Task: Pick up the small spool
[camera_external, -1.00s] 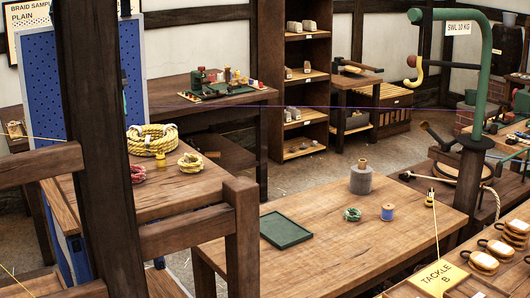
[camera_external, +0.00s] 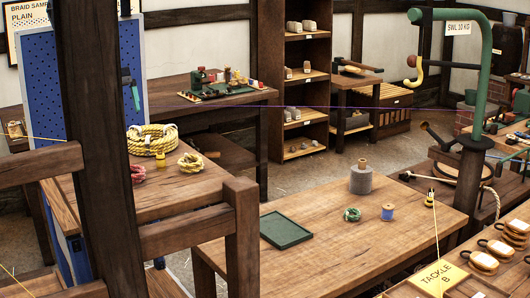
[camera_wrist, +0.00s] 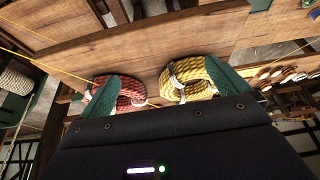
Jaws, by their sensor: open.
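A small blue spool (camera_external: 388,212) stands upright on the front wooden table (camera_external: 330,250). A smaller yellow spool-like piece (camera_external: 160,161) stands on the left table among rope coils. I cannot tell which is meant by the small spool. My gripper (camera_external: 133,92) shows as a teal and dark part beside the dark post, above the left table and far from the blue spool; the post hides most of the arm. In the wrist view my gripper (camera_wrist: 163,68) has its two green fingers wide apart, with nothing held. A red coil (camera_wrist: 130,104) and a yellow coil (camera_wrist: 180,93) lie beyond them.
A large grey spool (camera_external: 361,181), a small green coil (camera_external: 352,214) and a green tray (camera_external: 286,229) share the front table. A dark post (camera_external: 98,150) and wooden rail (camera_external: 190,230) stand in front of the left table. A green hoist arm (camera_external: 480,70) rises at right.

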